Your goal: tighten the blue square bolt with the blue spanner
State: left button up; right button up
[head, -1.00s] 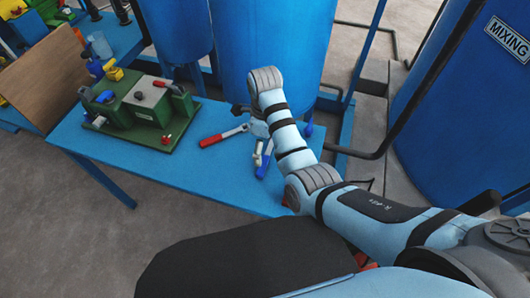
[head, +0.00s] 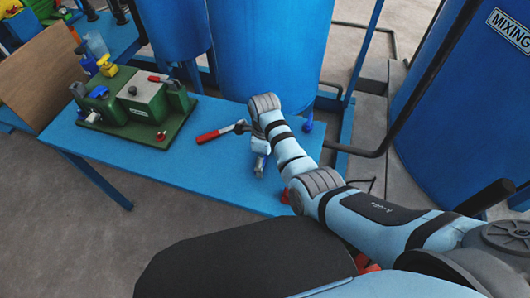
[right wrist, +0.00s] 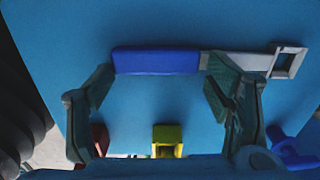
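The blue spanner (right wrist: 157,61) lies on the blue table, its blue handle crossing the right wrist view and its grey square-ended head at the right. In the head view part of it (head: 261,165) shows beside my wrist. My right gripper (right wrist: 160,72) is open, its fingers wide apart near the two ends of the handle; contact cannot be told. In the head view my arm hides most of this gripper. The green fixture (head: 118,129) stands on the table to the left. A blue part (head: 98,91) on it may be the blue bolt; its shape is too small to tell. My left gripper is not in view.
A red-handled spanner (head: 216,134) lies left of my right wrist. A yellow square-ended part (right wrist: 167,140) and another blue part (right wrist: 290,150) show low in the wrist view. Blue tanks (head: 265,60) stand behind the table (head: 190,165). The table's front left is clear.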

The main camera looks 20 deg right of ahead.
jog(key=shift+s+f, duration=0.1)
jog(key=shift+s, duration=0.2)
jog(key=c, duration=0.4)
